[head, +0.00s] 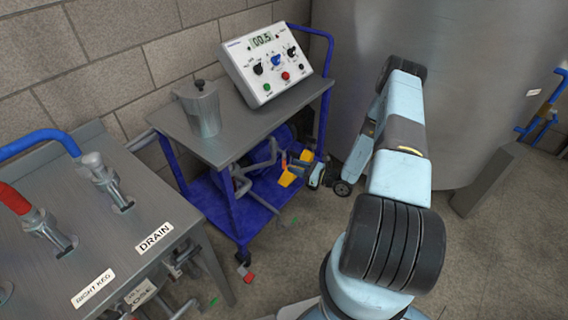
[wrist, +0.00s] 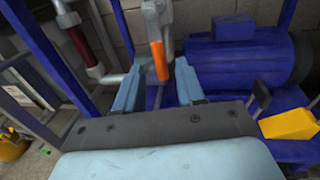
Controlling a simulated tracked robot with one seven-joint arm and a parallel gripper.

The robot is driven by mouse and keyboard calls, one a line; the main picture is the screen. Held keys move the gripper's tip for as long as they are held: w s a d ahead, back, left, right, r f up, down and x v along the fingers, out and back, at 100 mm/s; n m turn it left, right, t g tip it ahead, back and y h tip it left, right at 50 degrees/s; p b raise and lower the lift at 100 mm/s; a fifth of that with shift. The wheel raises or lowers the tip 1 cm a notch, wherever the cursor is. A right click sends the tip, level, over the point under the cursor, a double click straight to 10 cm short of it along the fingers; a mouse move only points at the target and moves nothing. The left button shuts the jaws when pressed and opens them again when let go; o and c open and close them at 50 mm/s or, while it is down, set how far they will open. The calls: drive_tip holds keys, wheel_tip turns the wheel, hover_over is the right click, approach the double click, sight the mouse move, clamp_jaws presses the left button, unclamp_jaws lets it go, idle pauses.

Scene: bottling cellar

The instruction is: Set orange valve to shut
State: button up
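In the wrist view the orange valve lever (wrist: 157,62) hangs down from a grey metal valve body (wrist: 155,14) on piping. My gripper (wrist: 160,66) is open, with one pale blue finger on each side of the lever's lower end. I see a gap on both sides, and the lever appears untouched. Whether the lever's end lies between the fingertips or just beyond them is hard to tell. In the head view my wrist reaches beside the blue cart (head: 222,208), at its lower shelf. An orange-yellow part (head: 288,179) shows there, but I cannot tell whether it is the lever.
In the wrist view a blue motor (wrist: 250,62) and a yellow block (wrist: 290,125) are close on the right, with a red hose (wrist: 78,42) on the left. In the head view a control box (head: 268,62) and metal pot (head: 200,108) stand on the cart. A large tank (head: 465,100) stands behind.

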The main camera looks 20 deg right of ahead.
sight(284, 162)
drive_tip(key=shift+x, duration=2.95)
drive_tip(key=shift+c, duration=0.4)
clamp_jaws()
